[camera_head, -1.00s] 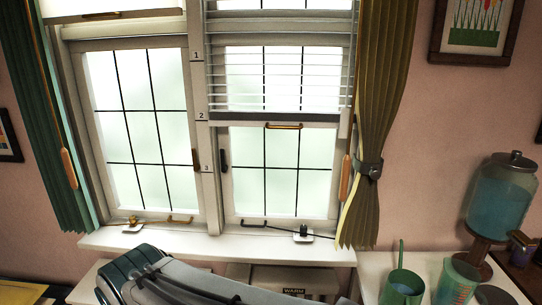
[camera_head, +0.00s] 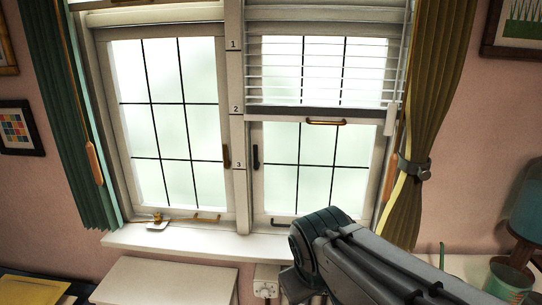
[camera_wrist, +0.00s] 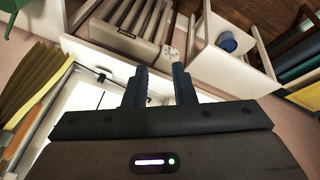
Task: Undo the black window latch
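The black window latch (camera_head: 255,157) sits upright on the left edge of the right-hand window, beside a brown latch (camera_head: 226,156) on the left-hand window. My arm reaches up from the lower right in front of the sill, and the fingers are not clear in the head view.
The white sill (camera_head: 180,239) carries a brass stay (camera_head: 157,221) at its left. A half-lowered blind (camera_head: 320,72) and a tied curtain (camera_head: 432,120) flank the right window.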

